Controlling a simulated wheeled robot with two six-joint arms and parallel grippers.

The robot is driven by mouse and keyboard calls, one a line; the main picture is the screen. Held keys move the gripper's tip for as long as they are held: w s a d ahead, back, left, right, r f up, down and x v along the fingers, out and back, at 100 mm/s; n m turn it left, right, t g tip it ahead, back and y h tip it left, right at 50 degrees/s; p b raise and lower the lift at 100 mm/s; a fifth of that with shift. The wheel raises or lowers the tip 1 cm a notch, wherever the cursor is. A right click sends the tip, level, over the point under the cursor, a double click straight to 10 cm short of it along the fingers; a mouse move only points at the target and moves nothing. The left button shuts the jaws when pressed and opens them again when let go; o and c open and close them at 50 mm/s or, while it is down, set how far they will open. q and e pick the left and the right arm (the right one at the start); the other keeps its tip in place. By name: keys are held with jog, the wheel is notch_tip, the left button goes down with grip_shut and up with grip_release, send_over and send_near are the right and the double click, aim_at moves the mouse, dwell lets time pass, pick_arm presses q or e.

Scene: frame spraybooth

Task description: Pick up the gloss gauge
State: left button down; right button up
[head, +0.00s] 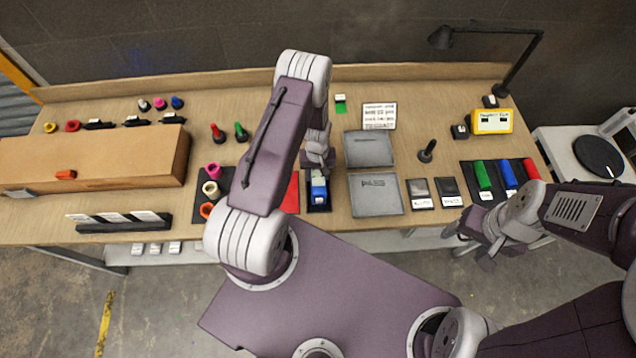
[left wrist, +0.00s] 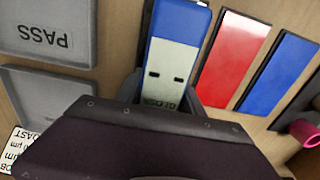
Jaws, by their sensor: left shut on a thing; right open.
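The gloss gauge (head: 319,192), a blue block with a pale face, is at the front middle of the bench, over a dark pad. In the left wrist view the gauge (left wrist: 172,60) shows a white label face with two dark slots and partly hidden lettering. My left gripper (head: 318,168) comes down from above and is shut on the gauge, with a dark finger on each side of it in the wrist view. I cannot tell whether the gauge is clear of the pad. My right gripper (head: 483,236) is open and empty, off the bench's front edge at the right.
A red panel (left wrist: 235,58) and a blue panel (left wrist: 279,70) lie beside the gauge. Grey trays, one marked PASS (head: 376,194), lie to its right. A wooden box (head: 95,155) fills the left of the bench. A lamp (head: 500,60) and yellow meter (head: 492,121) stand at the right.

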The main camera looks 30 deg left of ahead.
pick_arm(q)
jog(key=shift+w+r+b, duration=0.1)
jog(key=shift+r+b, duration=0.25)
jog(key=shift+r, duration=0.25)
notch_tip(320, 180, up, 3)
jog(key=shift+f+b, duration=0.1)
jog(key=shift+b, duration=0.55)
jog(key=d+r+b, duration=0.3)
jog(key=d+r, duration=0.4)
jog(key=d, duration=0.4)
jog(key=shift+d, duration=0.35)
jog(key=shift+a+f+b, duration=1.9)
jog(key=shift+a+f, duration=0.75)
jog(key=shift+a, duration=0.3)
jog(key=shift+a+f+b, duration=1.9)
jog(key=shift+a+f, duration=0.75)
jog(key=shift+a, duration=0.25)
